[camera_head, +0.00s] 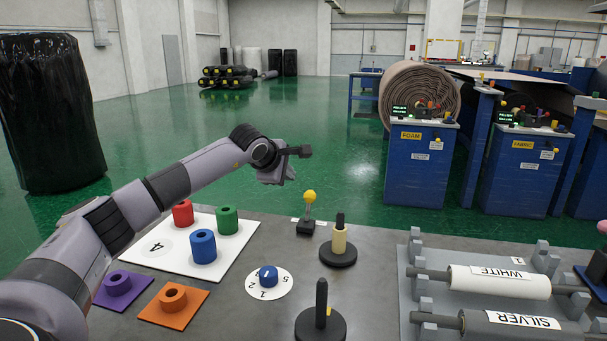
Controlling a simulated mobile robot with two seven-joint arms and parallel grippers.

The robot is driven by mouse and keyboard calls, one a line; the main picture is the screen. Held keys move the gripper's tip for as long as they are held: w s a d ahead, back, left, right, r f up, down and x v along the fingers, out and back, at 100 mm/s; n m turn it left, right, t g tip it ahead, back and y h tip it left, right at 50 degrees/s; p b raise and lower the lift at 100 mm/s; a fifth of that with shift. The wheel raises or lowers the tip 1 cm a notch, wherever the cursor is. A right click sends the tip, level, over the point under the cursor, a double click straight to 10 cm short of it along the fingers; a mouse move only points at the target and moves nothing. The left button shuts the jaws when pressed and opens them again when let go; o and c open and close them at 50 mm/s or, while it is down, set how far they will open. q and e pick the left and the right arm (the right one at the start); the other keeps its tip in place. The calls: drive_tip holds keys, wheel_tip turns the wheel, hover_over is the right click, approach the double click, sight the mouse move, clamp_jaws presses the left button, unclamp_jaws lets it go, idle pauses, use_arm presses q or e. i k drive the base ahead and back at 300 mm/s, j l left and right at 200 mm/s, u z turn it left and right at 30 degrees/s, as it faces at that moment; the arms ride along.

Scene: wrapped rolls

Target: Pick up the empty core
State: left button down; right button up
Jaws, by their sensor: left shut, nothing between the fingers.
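A pale yellow hollow core (339,241), which looks like the empty core, stands upright around the black post of a round black stand on the grey table. The post's top sticks out above it. My left gripper (291,166) is in the air above the table's far edge, up and to the left of the core and apart from it. It is shut and holds nothing. A second black stand (321,300) nearer the front has a bare post. My right gripper is not in view.
A yellow-knobbed lever (309,202) stands left of the core. A white board (185,270) with red, green and blue rings, purple (108,302) and orange (155,312) plates, and a numbered dial (254,291) lie left. A grey rack (420,270) holds WHITE and SILVER rolls right.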

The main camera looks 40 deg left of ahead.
sight(339, 238)
drive_tip(key=k+l, duration=0.2)
drive_tip(key=k, duration=0.3)
drive_tip(key=k+l, duration=0.25)
drive_tip(key=k, duration=0.2)
